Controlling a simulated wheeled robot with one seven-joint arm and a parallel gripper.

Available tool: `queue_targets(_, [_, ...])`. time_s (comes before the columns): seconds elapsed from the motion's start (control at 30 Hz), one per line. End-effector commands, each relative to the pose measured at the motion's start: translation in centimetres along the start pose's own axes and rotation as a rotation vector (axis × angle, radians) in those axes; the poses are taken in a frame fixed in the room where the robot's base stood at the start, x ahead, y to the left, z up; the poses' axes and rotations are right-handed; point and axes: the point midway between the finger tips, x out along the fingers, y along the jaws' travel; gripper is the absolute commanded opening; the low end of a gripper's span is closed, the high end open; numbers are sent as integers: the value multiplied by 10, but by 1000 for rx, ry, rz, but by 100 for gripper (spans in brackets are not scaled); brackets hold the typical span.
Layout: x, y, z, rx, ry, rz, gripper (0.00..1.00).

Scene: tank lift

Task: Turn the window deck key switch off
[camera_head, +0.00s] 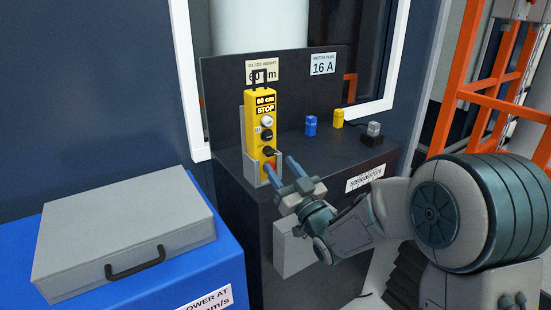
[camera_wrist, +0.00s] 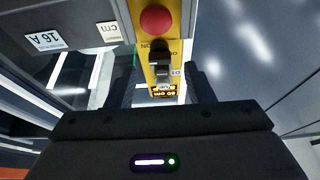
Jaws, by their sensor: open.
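The window deck control box is a narrow yellow box (camera_head: 262,110) with "60 cm" and "STOP" signs, standing upright in a grey holder on the dark deck. In the wrist view the yellow box (camera_wrist: 182,50) is seen close up, with a red button (camera_wrist: 156,20). A black key switch (camera_wrist: 160,65) sits beside the red button, near an "ON" mark; its exact setting is hard to read. In the head view a black knob (camera_head: 268,152) shows low on the box. My gripper (camera_head: 279,162) is open in front of the box's lower part. In the wrist view its fingers flank the switch, apparently not gripping it.
A grey case (camera_head: 125,235) lies on a blue cabinet (camera_head: 215,265) at left. Blue (camera_head: 311,125) and yellow (camera_head: 338,118) plugs and a grey-black block (camera_head: 373,133) stand on the deck to the right. A dark backboard with labels rises behind the box.

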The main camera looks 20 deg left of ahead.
Motion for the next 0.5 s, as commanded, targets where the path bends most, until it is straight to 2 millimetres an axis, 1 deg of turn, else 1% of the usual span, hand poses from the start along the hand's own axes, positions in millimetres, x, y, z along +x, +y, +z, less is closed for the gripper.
queue_targets(0.03, [9, -1, -1, 1, 3, -2, 48])
queue_targets(0.2, [27, 0, 0, 0, 1, 0, 48])
queue_targets(0.33, [32, 0, 0, 0, -1, 0, 48])
queue_targets(0.5, [34, 0, 0, 0, 0, 0, 48])
